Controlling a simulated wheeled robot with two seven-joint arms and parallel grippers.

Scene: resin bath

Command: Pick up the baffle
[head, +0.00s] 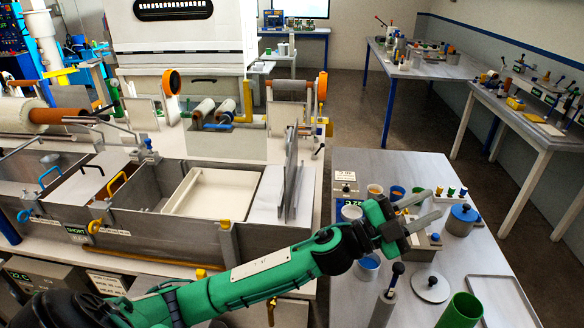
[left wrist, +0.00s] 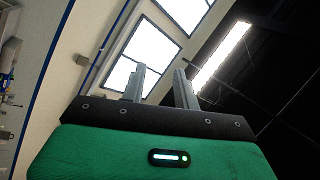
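A thin upright grey metal plate (head: 290,165), which looks like the baffle, stands at the right end of the resin bath (head: 180,237). A flat grey panel (head: 267,190) lies beside it on the left. My left gripper (head: 435,203) is over the right-hand table, well to the right of the plate and not touching it. Its two fingers are apart with nothing between them. The left wrist view also shows the open, empty fingers (left wrist: 160,88) against the ceiling. My right gripper is in neither view.
A white tray (head: 208,170) sits in the bath, left of the flat panel. Cups, a green cylinder (head: 461,311), a blue lidded pot (head: 462,219) and a shallow grey tray (head: 503,300) crowd the right-hand table (head: 350,295). Open floor lies beyond that table.

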